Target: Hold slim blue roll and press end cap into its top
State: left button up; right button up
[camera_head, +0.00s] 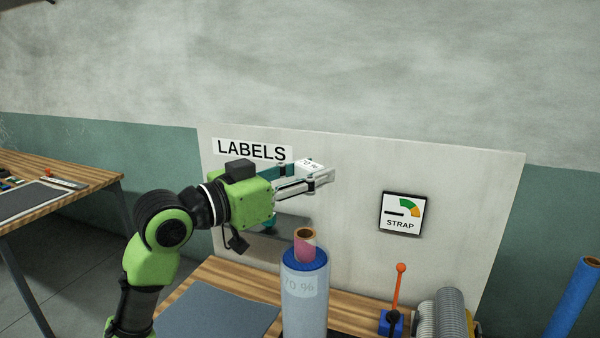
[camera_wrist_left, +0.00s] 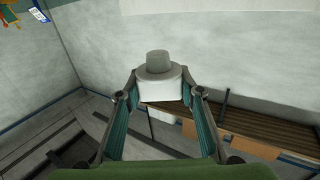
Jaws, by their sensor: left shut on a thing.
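The slim blue roll (camera_head: 572,300) stands at the right edge of the head view, leaning in the picture, its lower part cut off. Its top shows an open brown core. The left gripper is high above the bench, well to the left of the slim blue roll. My right gripper is not in view.
A wide pale-blue roll (camera_head: 303,305) with a pink tube (camera_head: 304,246) on top stands below my left gripper. A blue block with an orange lever (camera_head: 399,290) and grey ribbed rolls (camera_head: 445,312) are right of it. Behind stands a white panel (camera_head: 350,220) with LABELS and STRAP signs.

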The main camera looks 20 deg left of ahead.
aim_at(305, 193)
pick_arm(q)
jog(key=shift+f, duration=0.15)
jog(key=f+b, duration=0.2)
jog(key=a+f+b, duration=0.1)
jog(key=shift+w+f, duration=0.2)
jog(key=shift+w, duration=0.05)
jog(key=shift+s+f+b, duration=0.1)
jog(key=shift+f+b, duration=0.2)
jog(key=shift+b, duration=0.1)
jog(key=shift+d, duration=0.15)
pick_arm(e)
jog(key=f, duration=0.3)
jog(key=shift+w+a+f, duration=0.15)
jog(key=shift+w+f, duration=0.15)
